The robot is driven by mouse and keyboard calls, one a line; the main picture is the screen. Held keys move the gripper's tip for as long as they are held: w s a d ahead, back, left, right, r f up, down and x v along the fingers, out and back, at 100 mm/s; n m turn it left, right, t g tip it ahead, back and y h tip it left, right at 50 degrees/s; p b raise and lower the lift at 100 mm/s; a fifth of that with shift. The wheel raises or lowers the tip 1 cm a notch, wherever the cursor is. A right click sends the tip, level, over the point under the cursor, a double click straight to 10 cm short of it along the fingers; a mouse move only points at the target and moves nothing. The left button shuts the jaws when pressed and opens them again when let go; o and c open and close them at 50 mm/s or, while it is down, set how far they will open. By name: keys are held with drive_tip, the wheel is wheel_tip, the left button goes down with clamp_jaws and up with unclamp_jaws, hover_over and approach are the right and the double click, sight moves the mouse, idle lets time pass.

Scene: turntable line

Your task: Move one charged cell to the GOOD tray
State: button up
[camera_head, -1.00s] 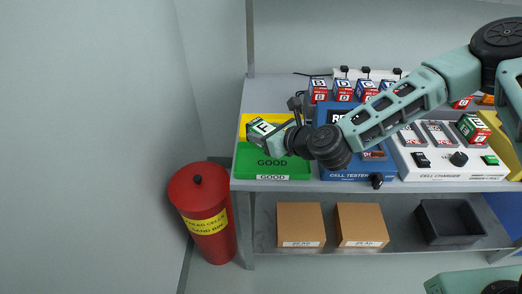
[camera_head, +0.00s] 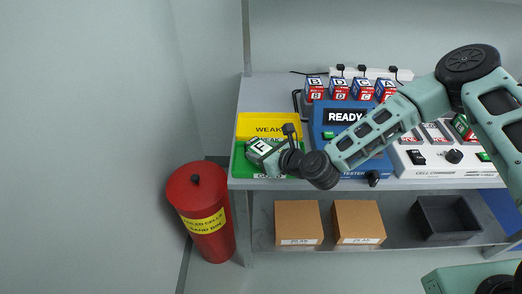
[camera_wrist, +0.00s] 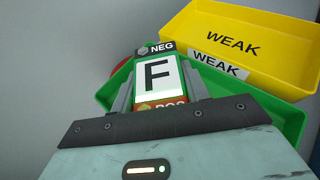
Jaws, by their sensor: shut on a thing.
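My gripper (camera_head: 266,154) is shut on cell F (camera_head: 259,146), a block with a white face marked F and green and dark ends. The cell also shows between the fingers in the wrist view (camera_wrist: 158,76), with NEG at its far end and POS at its near end. It is over the green GOOD tray (camera_head: 237,167), whose rim and floor show around it in the wrist view (camera_wrist: 285,113). Whether the cell touches the tray floor I cannot tell. My gripper hides part of the tray.
The yellow WEAK tray (camera_head: 265,121) lies directly behind the green one. The blue cell tester (camera_head: 323,136) showing READY is to the right, then the white cell charger (camera_head: 440,171). Several lettered cells stand at the back. A red bin (camera_head: 203,215) stands left of the bench.

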drive_tip(key=o, duration=1.4)
drive_tip(key=shift+r, duration=0.1)
drive_tip(key=b+v, duration=0.1)
drive_tip(key=v, duration=1.1)
drive_tip(key=s+n+g+h, duration=0.3)
drive_tip(key=s+n+g, duration=0.65)
drive_tip(key=n, duration=1.05)
drive_tip(key=s+d+r+n+h, duration=0.2)
drive_tip(key=s+r+n, duration=0.4)
drive_tip(key=r+n, duration=0.1)
drive_tip(key=s+d+r+n+h, duration=0.3)
drive_tip(key=s+r+n, duration=0.4)
drive_tip(key=r+n, duration=0.1)
drive_tip(key=shift+d+r+h, duration=0.2)
drive_tip(key=shift+h, duration=0.1)
